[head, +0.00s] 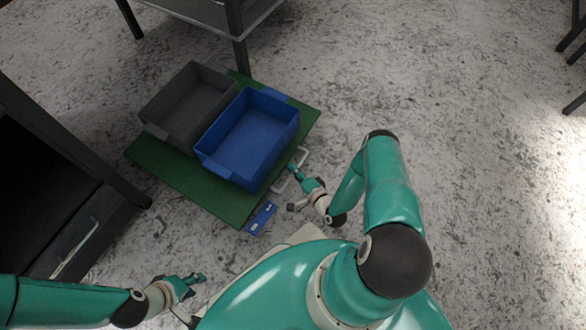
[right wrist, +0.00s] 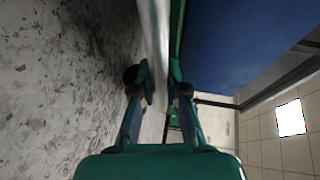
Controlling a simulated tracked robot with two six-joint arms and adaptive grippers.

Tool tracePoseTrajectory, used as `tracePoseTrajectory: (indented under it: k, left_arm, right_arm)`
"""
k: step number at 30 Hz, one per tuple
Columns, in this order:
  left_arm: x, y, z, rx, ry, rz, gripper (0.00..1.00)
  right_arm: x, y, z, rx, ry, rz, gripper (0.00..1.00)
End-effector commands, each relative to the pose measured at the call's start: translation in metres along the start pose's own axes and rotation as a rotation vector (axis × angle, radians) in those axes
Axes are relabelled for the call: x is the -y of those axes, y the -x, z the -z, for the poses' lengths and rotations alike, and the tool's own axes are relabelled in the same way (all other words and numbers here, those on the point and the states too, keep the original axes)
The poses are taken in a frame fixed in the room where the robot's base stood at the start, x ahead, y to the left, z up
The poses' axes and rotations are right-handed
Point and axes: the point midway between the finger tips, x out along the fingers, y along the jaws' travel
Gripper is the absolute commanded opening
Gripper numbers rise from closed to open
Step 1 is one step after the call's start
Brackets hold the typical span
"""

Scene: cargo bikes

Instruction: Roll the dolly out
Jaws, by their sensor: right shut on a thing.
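The dolly is a flat green platform (head: 175,170) on the floor, carrying a grey bin (head: 165,132) and a blue bin (head: 215,172) side by side. A pale loop handle (head: 281,186) stands out from its near right edge. My right gripper (head: 295,172) is at this handle. In the right wrist view, the fingers (right wrist: 160,82) are shut on the pale handle bar (right wrist: 155,30), beside the green platform edge. My left gripper (head: 193,281) is low on the left, away from the dolly; its finger opening is too small to judge.
A small blue plate (head: 261,218) is at the platform's near corner. A dark cabinet or bench (head: 60,200) stands left of the dolly, and a table leg (head: 240,55) is close behind it. Open speckled floor (head: 480,170) spreads to the right.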

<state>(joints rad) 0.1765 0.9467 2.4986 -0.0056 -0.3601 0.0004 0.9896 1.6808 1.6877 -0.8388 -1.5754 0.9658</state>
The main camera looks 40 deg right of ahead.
Motion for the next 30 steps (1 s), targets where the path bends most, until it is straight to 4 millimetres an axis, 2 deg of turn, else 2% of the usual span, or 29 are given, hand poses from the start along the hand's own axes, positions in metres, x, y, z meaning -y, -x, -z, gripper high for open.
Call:
tracePoseTrajectory:
  k: [1,4,5,9,22,26,29,30]
  left_arm:
    - [0.0,0.0,0.0,0.0,0.0,0.0,0.4]
    - [0.0,0.0,0.0,0.0,0.0,0.0,0.4]
    - [0.0,0.0,0.0,0.0,0.0,0.0,0.4]
    - [0.0,0.0,0.0,0.0,0.0,0.0,0.4]
    - [0.0,0.001,0.0,0.0,0.0,0.0,0.4]
    - [0.0,0.001,0.0,0.0,0.0,0.0,0.4]
    - [0.0,0.001,0.0,0.0,0.0,0.0,0.4]
    - [0.0,0.001,0.0,0.0,0.0,0.0,0.4]
  right_arm:
    - [-0.003,0.001,-0.008,0.018,-0.009,-0.009,0.0]
    - [-0.002,0.001,-0.009,0.02,-0.009,-0.009,0.0]
    - [-0.002,0.001,-0.009,0.02,-0.009,-0.008,0.16]
    - [-0.002,0.0,-0.008,0.017,-0.006,-0.007,0.39]
    - [0.006,-0.001,-0.003,0.01,-0.001,-0.002,0.39]
    - [0.021,0.002,-0.002,0.012,-0.002,-0.002,0.39]
    - [0.039,0.004,-0.002,0.014,-0.002,0.001,0.39]
    - [0.047,0.006,-0.001,0.015,-0.002,0.004,0.42]
